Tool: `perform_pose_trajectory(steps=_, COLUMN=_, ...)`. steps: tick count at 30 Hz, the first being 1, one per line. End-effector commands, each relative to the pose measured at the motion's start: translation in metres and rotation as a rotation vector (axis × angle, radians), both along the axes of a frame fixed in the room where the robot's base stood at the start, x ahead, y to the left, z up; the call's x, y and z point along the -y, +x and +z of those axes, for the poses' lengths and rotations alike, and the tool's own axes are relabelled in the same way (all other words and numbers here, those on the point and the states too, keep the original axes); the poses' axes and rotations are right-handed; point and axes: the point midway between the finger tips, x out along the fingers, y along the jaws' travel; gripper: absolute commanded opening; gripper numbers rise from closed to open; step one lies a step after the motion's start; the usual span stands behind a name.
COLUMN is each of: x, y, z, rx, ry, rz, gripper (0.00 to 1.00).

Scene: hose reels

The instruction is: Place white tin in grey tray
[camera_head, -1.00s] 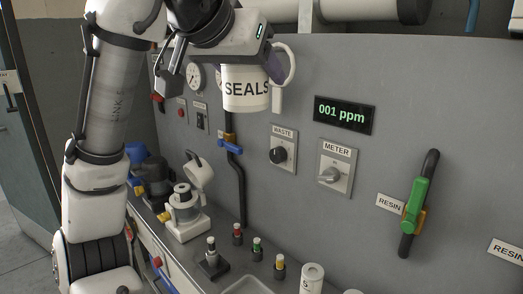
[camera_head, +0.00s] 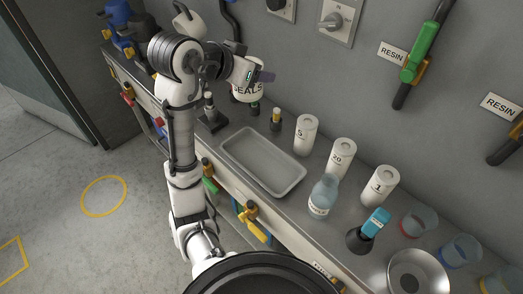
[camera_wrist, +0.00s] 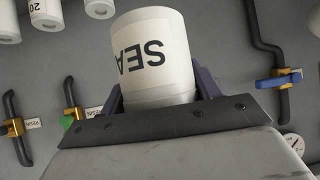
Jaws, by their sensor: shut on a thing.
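The white tin (camera_head: 247,93), marked SEALS, is in my gripper (camera_head: 257,76) above the back of the counter. In the wrist view the tin (camera_wrist: 152,62) sits between the two dark fingers of my gripper (camera_wrist: 160,92), its lettering upside down in the picture. The grey tray (camera_head: 262,163) lies on the counter, empty, in front of and a little right of the tin in the head view. The tin appears raised above the counter and apart from the tray.
White cylinders (camera_head: 306,134) marked with numbers stand right of the tray. Small capped vials (camera_head: 276,119) stand behind the tray, close to the tin.

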Motion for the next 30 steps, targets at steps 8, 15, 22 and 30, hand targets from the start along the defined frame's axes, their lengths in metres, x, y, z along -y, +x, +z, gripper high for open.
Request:
perform_pose_trajectory(steps=8, x=0.009, y=-0.008, z=-0.034, rx=0.0, ry=0.0, rz=-0.017, gripper=0.38)
perform_pose_trajectory(steps=15, x=0.009, y=-0.009, z=-0.08, rx=-0.005, ry=-0.003, rz=-0.015, gripper=0.38)
perform_pose_trajectory(steps=22, x=0.009, y=-0.009, z=-0.135, rx=-0.006, ry=-0.005, rz=-0.014, gripper=0.38)
perform_pose_trajectory(steps=30, x=0.009, y=-0.008, z=-0.186, rx=-0.003, ry=-0.002, rz=-0.015, gripper=0.38)
